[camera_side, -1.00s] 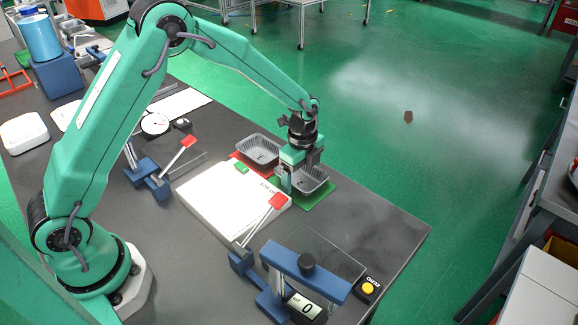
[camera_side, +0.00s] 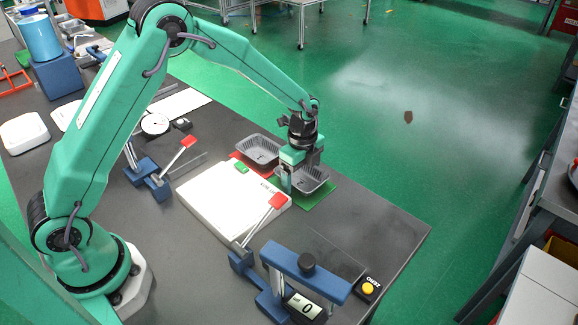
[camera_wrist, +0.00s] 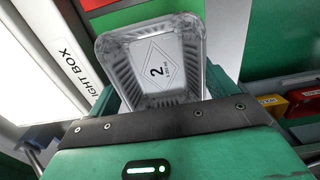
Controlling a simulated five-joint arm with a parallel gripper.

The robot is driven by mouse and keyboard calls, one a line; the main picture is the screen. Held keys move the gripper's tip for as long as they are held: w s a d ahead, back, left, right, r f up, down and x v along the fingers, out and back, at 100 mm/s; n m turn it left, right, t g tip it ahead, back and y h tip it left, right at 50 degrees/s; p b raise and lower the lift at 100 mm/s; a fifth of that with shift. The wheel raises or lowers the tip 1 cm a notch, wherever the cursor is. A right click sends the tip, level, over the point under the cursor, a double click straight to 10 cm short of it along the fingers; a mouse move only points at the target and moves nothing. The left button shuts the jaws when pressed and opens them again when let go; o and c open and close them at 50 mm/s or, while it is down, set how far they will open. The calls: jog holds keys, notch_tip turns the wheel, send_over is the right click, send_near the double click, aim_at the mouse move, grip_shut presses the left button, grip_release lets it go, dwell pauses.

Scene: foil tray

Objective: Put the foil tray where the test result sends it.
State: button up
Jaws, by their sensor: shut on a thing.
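My gripper (camera_side: 300,168) is shut on a foil tray (camera_side: 314,180) at its near left side. The tray is a ribbed silver dish, roughly level, over the green mat (camera_side: 318,201) at the right of the bench. I cannot tell whether it touches the mat. In the wrist view the tray (camera_wrist: 190,45) shows a diamond label with a "2" inside, and my gripper (camera_wrist: 160,120) covers its near edge. A second foil tray (camera_side: 258,149) sits on the red mat (camera_side: 236,156), just left of the held one.
The white light box (camera_side: 225,205) lies left of the green mat. Red-ended levers (camera_side: 277,201) (camera_side: 188,141) stand near it. A blue gauge frame (camera_side: 308,272) with a display reading 0 and a yellow zero button (camera_side: 367,289) stand in front. The bench's right corner is clear.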

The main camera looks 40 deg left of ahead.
aim_at(301, 182)
jog(key=shift+f, duration=0.15)
jog(key=o, duration=0.9)
notch_tip(301, 182, up, 8)
jog(key=shift+f, duration=0.1)
dwell(0.3)
dwell(0.3)
